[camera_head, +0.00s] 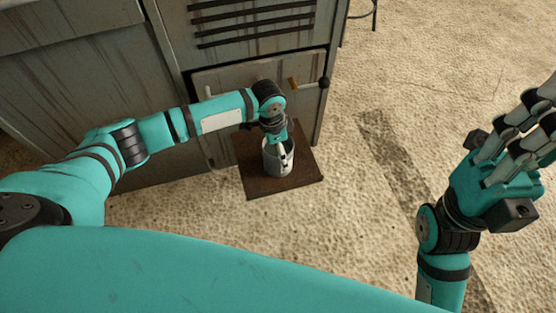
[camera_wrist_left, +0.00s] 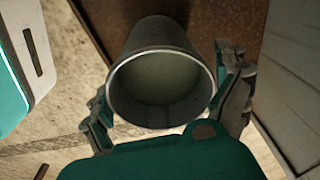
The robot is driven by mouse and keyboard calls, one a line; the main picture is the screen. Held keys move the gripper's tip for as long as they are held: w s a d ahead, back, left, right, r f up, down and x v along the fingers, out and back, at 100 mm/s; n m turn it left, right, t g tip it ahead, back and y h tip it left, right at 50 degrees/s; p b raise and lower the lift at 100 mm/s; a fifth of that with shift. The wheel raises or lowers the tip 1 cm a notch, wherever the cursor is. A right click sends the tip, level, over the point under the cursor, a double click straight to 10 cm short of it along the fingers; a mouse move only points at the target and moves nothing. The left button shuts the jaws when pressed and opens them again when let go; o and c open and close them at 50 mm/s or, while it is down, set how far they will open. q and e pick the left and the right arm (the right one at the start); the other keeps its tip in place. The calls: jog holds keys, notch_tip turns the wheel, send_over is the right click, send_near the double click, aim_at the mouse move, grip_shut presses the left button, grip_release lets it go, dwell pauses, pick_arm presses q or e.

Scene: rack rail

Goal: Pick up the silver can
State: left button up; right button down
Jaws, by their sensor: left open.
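The silver can (camera_head: 279,163) stands upright on a brown square board (camera_head: 255,187) on the floor, in front of a grey cabinet. In the left wrist view the can (camera_wrist_left: 160,62) shows its round rim and open top, with a pale inside. My left gripper (camera_head: 280,152) reaches down over the can. In the left wrist view its two fingers (camera_wrist_left: 168,108) are spread on either side of the can. I cannot tell whether they touch it. My right gripper (camera_head: 535,125) is raised at the right, far from the can, with its fingers spread and nothing seen between them.
The grey cabinet (camera_head: 255,50) with dark slats and a drawer front stands right behind the board. A tan handle (camera_head: 293,83) sticks out near my left wrist. The stony floor (camera_head: 360,220) to the right is clear. A dark stool leg (camera_head: 374,14) shows at the top.

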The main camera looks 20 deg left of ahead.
pick_arm(q)
notch_tip(320, 180, down, 2)
jog(key=shift+d+f+b, duration=0.1)
jog(key=shift+b, duration=0.2)
jog(key=shift+w+r, duration=0.1)
jog(key=shift+r, duration=0.1)
jog(key=c, duration=1.5)
